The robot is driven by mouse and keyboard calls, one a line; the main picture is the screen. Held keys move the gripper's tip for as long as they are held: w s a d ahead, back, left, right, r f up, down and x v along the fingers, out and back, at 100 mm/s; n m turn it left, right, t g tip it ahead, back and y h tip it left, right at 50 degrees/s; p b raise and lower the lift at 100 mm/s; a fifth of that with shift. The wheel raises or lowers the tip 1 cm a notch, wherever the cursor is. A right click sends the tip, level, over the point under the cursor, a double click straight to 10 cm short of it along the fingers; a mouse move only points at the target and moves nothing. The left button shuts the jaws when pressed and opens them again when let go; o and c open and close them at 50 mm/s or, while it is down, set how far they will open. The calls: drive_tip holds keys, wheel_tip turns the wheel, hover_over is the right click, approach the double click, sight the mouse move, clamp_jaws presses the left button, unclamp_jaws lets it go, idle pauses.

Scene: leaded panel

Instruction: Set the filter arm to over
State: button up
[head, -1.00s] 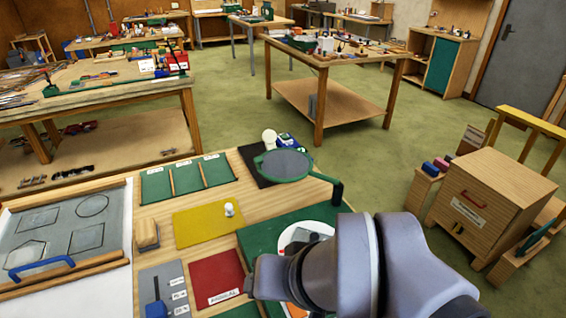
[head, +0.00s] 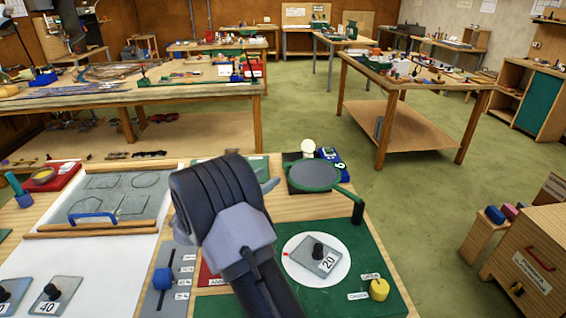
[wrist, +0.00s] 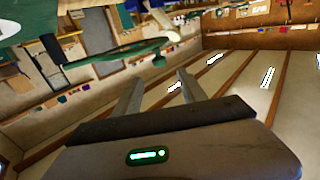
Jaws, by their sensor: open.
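The filter arm (head: 343,190) is green, with a round grey filter disc (head: 313,175) in a green ring. In the head view the disc appears over a dark pad (head: 294,157), behind the white round plate (head: 300,277). My gripper (head: 267,183) is left of the disc and apart from it, its body hiding part of the bench. In the wrist view my gripper (wrist: 158,88) has its fingers spread with nothing between; a green, flat shape beyond them looks like the filter arm (wrist: 110,52).
A white bulb (head: 308,147) and a blue meter (head: 332,158) stand behind the disc. A grey tile marked 20 (head: 322,258) with a black knob lies on the white plate. A yellow knob (head: 379,289) is at the board's front right. Open floor lies beyond the bench.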

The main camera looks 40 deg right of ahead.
sight(293, 170)
drive_tip(key=w+d, duration=0.1)
drive_tip(key=d, duration=0.3)
drive_tip(key=d+b, duration=0.1)
drive_tip(key=d, duration=0.3)
drive_tip(key=w+d+b, duration=0.1)
drive_tip(key=d, duration=0.4)
drive_tip(key=shift+w, duration=0.3)
clamp_jaws()
idle(0.5)
